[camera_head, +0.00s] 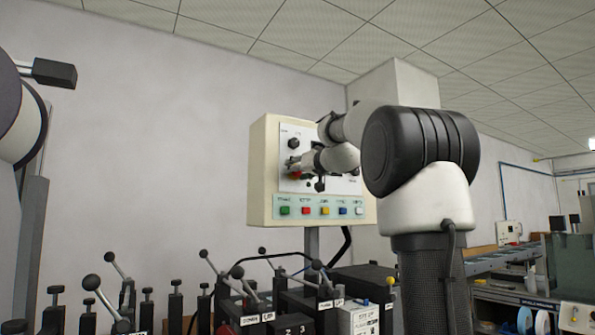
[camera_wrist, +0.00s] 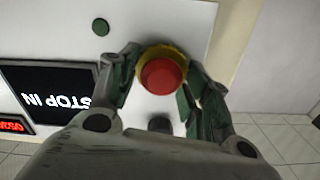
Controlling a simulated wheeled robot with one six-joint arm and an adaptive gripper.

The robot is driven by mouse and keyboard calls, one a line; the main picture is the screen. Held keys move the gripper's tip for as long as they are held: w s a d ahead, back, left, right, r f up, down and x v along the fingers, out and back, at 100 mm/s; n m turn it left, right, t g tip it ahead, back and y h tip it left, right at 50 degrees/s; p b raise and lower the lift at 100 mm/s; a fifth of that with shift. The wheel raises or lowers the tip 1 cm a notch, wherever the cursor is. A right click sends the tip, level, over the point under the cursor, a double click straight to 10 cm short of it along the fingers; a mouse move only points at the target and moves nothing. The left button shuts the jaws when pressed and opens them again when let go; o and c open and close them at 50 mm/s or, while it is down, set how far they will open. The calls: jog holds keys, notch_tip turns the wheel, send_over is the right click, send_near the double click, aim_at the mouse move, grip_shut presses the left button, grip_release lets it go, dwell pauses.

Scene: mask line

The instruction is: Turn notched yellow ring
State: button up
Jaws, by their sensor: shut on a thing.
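The yellow ring (camera_wrist: 163,50) shows in the wrist view around the base of a round red button (camera_wrist: 162,76). Its notches are too small to make out. My gripper (camera_wrist: 162,66) has one finger at each side of the ring and is shut on it. Part of the ring is hidden behind the red button and the fingers.
A dark display with upside-down lettering (camera_wrist: 50,90) and a green round button (camera_wrist: 100,27) are on the panel. A row of coloured buttons (camera_head: 325,211) runs along the box's bottom. Several black-knobbed levers (camera_head: 92,283) stand below, at the front left.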

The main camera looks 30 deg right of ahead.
jog(key=m, duration=0.6)
jog(key=shift+d, duration=0.15)
jog(key=shift+f, duration=0.1)
dwell(0.3)
